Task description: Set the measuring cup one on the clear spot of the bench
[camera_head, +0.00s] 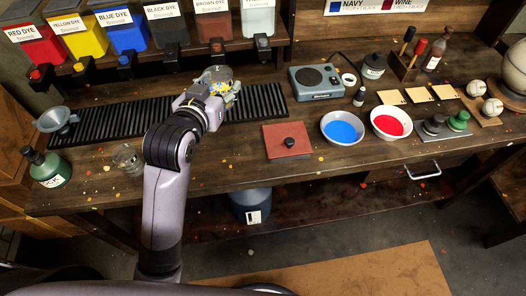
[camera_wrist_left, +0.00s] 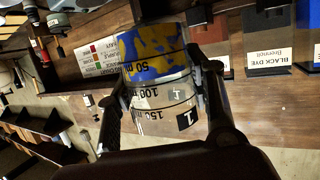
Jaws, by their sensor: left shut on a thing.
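The measuring cup one (camera_wrist_left: 162,95) is a clear cylinder with black scale marks and a "1" label. A blue and yellow patch shows at one end. My left gripper (camera_wrist_left: 165,75) is shut around the cup's sides. In the head view my left gripper (camera_head: 216,84) is over the dark slatted rack, below the dye containers; the cup is mostly hidden there behind the gripper. The wooden bench (camera_head: 215,150) has bare surface in front of the rack and left of the red mat. My right gripper is not in view.
Another clear cup (camera_head: 127,159) stands at the bench's front left, near a green bottle (camera_head: 50,168) and a funnel (camera_head: 58,122). A red mat (camera_head: 290,141), blue bowl (camera_head: 342,128), red bowl (camera_head: 391,122) and scale (camera_head: 318,82) stand to the right.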

